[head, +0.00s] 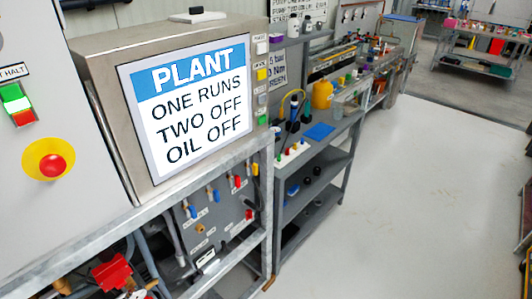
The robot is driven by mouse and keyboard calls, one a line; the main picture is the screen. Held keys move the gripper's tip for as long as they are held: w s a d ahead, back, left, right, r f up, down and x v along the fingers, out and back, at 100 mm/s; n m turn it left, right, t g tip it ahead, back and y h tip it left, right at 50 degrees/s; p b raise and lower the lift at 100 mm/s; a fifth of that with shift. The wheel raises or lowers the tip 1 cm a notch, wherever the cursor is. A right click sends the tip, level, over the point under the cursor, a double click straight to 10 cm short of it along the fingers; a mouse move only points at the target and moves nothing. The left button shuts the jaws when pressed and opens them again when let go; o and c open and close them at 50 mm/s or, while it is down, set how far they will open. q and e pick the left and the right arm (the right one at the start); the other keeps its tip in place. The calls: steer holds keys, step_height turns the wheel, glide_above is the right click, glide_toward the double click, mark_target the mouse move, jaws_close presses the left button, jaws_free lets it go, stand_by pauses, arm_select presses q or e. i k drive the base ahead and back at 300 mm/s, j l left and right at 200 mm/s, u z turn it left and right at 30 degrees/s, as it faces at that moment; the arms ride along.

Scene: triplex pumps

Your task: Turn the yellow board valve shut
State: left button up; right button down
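A grey valve board (222,220) stands below the sign screen, behind the frame of the bench. It carries several small lever valves with blue, red and yellow handles. The yellow board valve (255,169) is at the board's upper right, near the right upright of the frame. Its handle looks roughly upright, but it is small and I cannot tell its exact angle. A red-handled valve (238,182) is just left of it, and blue-handled valves (213,195) are further left. Neither of my grippers is in view.
The screen (190,95) reads "PLANT ONE RUNS TWO OFF OIL OFF". A red stop button (52,165) is on the cabinet at left. Grey shelving (325,170) with bottles stands right of the board. The pale floor (420,190) at right is clear.

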mark_target(254, 167)
steer(key=i+l+u, duration=0.2)
steer(key=i+l, duration=0.15)
steer(key=l, duration=0.3)
steer(key=i+l+u, duration=0.15)
steer(key=l, duration=0.2)
steer(key=i+l+u, duration=0.1)
steer(key=l, duration=0.3)
steer(key=i+l+u, duration=0.1)
steer(key=i+l, duration=0.15)
steer(key=l, duration=0.1)
